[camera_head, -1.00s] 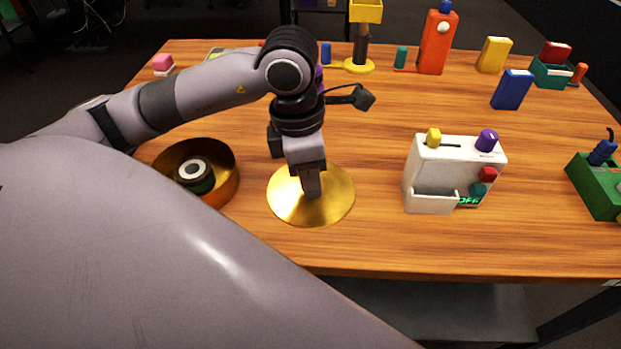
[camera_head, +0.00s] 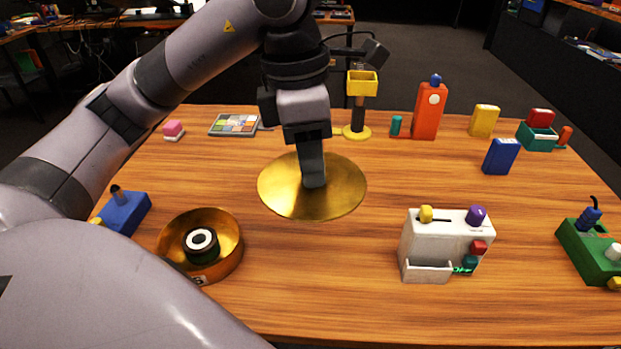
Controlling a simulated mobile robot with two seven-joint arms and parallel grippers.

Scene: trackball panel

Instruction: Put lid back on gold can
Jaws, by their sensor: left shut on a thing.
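The gold can (camera_head: 231,263) stands open on the table at the lower left. A dark roll with a white ring on top (camera_head: 201,243) lies inside it. The gold lid (camera_head: 342,190) is a round, shiny disc, held to the right of the can and farther back. My left gripper (camera_head: 313,183) points down and is shut on the lid at its middle. The lid looks raised above the table and slightly tilted. The fingertips' grip point is partly hidden. My right gripper is not in view; a grey link of mine covers the lower left.
A white box with knobs (camera_head: 432,246) stands right of the lid. A blue block with a knob (camera_head: 124,213) is left of the can. A yellow stand (camera_head: 357,131), an orange bottle (camera_head: 429,112) and a blue block (camera_head: 501,156) are farther back. Wood between can and white box is clear.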

